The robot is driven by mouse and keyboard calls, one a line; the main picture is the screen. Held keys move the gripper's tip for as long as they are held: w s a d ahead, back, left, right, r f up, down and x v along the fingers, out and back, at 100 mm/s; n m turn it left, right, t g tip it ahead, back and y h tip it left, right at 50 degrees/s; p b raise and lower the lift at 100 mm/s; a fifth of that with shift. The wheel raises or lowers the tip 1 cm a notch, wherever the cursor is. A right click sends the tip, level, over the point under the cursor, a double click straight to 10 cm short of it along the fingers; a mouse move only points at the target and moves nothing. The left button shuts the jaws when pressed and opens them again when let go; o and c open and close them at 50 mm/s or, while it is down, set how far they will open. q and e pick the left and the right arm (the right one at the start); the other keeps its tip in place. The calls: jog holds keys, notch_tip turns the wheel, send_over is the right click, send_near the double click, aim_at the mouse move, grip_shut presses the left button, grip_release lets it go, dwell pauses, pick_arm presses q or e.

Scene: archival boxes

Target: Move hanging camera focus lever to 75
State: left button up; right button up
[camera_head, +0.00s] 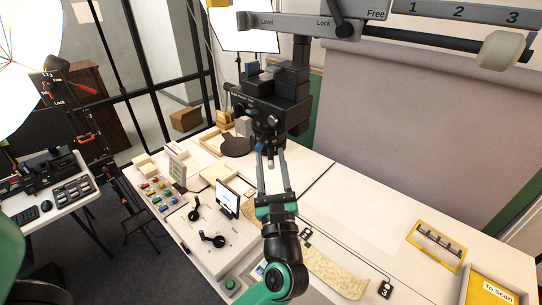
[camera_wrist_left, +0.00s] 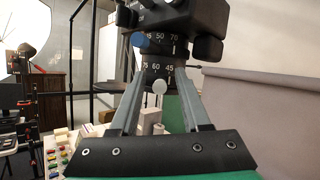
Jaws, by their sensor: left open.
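The hanging camera (camera_head: 277,100) is a black body pointing down on its mount above the table. In the left wrist view its lens (camera_wrist_left: 160,60) carries white numbers; the lower ring reads 75, 60, 45 from left to right. The focus lever, a pale round knob (camera_wrist_left: 159,87), sticks out just below the lower numbers, roughly under 60. My left gripper (camera_head: 271,155) is open, reaching up from below to the lens. In the left wrist view its fingers (camera_wrist_left: 158,75) stand on either side of the knob, apparently with gaps. My right gripper is not in view.
A grey overhead bar (camera_head: 300,24) carries the mount. Below, the white table holds a small screen (camera_head: 228,198), black levers (camera_head: 213,239), a patterned pale strip (camera_head: 335,274) and a yellow "To Scan" tray (camera_head: 468,288). A grey backdrop (camera_head: 400,130) hangs behind.

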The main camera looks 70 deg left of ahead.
pick_arm(q)
jog(key=shift+c, duration=0.3)
grip_shut()
dwell(1.2)
